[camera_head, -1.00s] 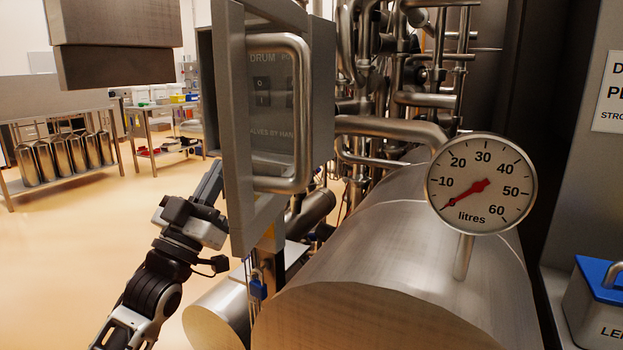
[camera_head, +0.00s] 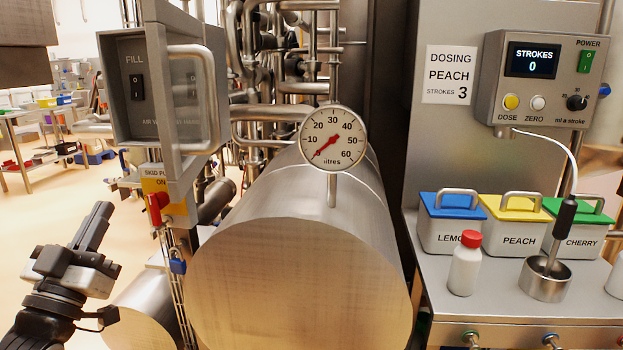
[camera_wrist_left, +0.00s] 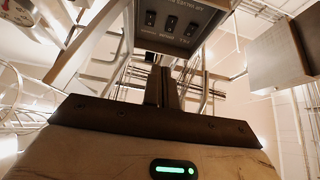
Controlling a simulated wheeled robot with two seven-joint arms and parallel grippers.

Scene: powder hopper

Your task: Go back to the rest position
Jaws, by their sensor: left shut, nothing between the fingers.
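My left gripper (camera_head: 98,226) is in the lower left of the head view, pointing up and to the right. Its fingers are together with nothing between them. It is apart from the grey switch box (camera_head: 128,85), which stands above and to its right. In the left wrist view the shut fingers (camera_wrist_left: 162,85) point towards a box with several dark switches (camera_wrist_left: 178,22). My right gripper is in neither view.
A large steel drum (camera_head: 300,270) with a litre gauge (camera_head: 333,138) fills the middle. The box's handled door (camera_head: 172,100) stands near my left arm. A bench (camera_head: 480,300) at right holds lidded tubs and a red-capped bottle (camera_head: 465,265). Open floor lies at left.

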